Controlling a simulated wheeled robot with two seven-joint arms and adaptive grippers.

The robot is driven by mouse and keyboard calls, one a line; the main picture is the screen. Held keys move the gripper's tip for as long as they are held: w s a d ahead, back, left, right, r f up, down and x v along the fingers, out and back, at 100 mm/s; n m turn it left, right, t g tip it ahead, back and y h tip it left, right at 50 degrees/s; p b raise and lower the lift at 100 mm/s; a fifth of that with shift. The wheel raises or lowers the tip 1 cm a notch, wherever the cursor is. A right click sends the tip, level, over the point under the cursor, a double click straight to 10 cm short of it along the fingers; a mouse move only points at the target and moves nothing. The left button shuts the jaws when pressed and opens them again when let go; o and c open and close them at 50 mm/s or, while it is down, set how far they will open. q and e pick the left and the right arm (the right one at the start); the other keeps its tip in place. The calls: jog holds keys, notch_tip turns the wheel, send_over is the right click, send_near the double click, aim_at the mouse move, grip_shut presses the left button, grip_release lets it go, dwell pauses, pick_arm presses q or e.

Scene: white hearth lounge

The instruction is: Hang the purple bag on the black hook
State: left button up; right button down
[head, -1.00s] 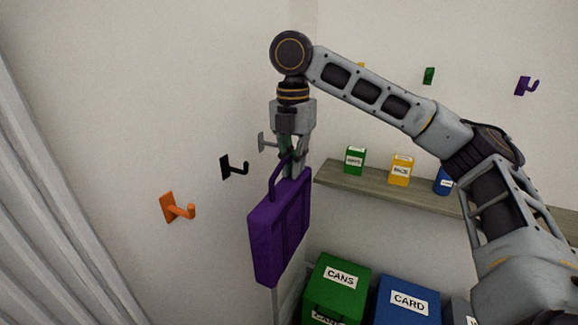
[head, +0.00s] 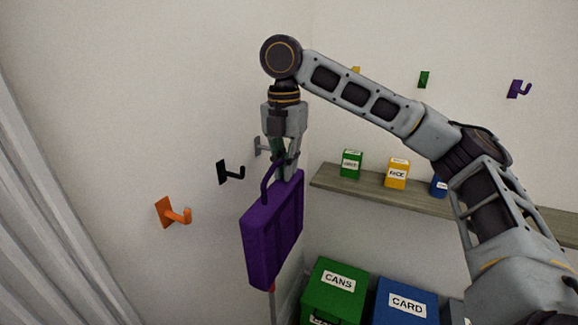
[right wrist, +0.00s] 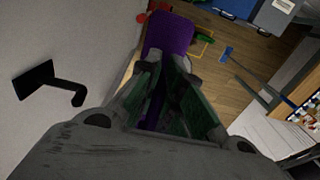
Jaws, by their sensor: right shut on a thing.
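The purple bag (head: 271,232) hangs upright below my right gripper (head: 284,168), which is shut on its handle. The bag also shows in the right wrist view (right wrist: 170,36), beyond the green finger pads. The black hook (head: 229,173) is on the left wall, to the left of the bag handle and apart from it. In the right wrist view the black hook (right wrist: 48,83) stands out from the wall at the left, clear of the fingers. My left gripper is not in view.
An orange hook (head: 173,212) and a grey hook (head: 261,147) flank the black one; the grey one is partly hidden. A shelf (head: 340,183) with small boxes is at the right. A green bin (head: 332,291) and a blue bin (head: 406,302) stand below.

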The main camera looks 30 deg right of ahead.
jog(key=w+a+f, duration=0.3)
jog(key=w+a, duration=0.3)
jog(key=w, duration=0.1)
jog(key=shift+w+f, duration=0.3)
jog(key=shift+w, duration=0.05)
dwell(2.2)
jog(key=shift+f, duration=0.15)
dwell(0.6)
jog(key=c, duration=1.5)
grip_release()
jog(key=shift+r, duration=5)
